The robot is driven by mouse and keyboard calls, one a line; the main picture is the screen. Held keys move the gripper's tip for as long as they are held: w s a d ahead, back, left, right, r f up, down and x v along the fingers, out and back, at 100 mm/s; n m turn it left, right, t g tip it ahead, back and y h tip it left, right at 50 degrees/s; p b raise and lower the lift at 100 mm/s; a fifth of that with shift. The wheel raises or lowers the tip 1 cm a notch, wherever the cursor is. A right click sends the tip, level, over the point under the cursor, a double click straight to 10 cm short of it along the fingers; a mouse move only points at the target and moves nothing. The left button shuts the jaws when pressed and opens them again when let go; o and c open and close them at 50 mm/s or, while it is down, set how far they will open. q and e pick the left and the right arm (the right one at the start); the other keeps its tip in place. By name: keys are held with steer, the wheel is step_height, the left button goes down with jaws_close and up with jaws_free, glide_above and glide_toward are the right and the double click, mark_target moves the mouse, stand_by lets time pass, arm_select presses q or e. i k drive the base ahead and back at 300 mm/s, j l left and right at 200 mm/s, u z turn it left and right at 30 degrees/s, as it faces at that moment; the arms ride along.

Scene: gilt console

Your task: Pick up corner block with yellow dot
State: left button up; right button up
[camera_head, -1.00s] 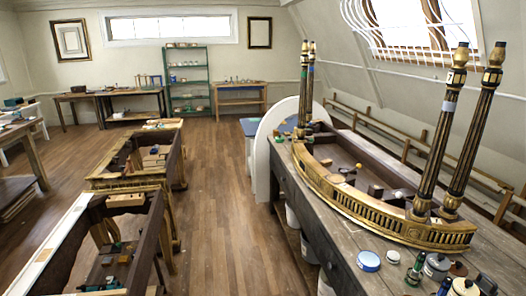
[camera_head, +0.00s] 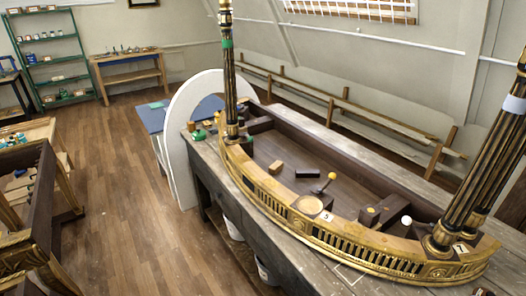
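A dark brown block (camera_head: 386,208) lies inside the curved gilt console frame (camera_head: 352,240), towards its right end. A small yellow spot (camera_head: 371,210) shows on it, so it looks like the corner block with the yellow dot. A second dark block (camera_head: 307,174) lies further left on the frame's floor, with no dot visible on it. A light wooden block (camera_head: 276,167) lies beside it to the left. Neither of my grippers is in view.
The console lies on a grey workbench (camera_head: 215,172). A yellow-headed tool (camera_head: 326,182) and a white ball (camera_head: 406,220) are near the block. Tall black-and-gold legs rise at both ends. Wooden floor (camera_head: 130,180) is open left of the bench.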

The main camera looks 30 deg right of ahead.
mark_target(369, 216)
steer(key=i+j+z, duration=0.15)
steer(key=i+z, duration=0.35)
steer(key=i+j+z, duration=0.45)
steer(key=i, duration=0.15)
steer(key=i+j+z, duration=0.75)
steer(key=j+z, duration=0.2)
steer(key=i+j+z, duration=0.2)
steer(key=j+z, duration=0.7)
steer(key=j, duration=0.2)
steer(key=j+z, duration=0.45)
steer(key=j, duration=0.2)
steer(key=i, duration=0.05)
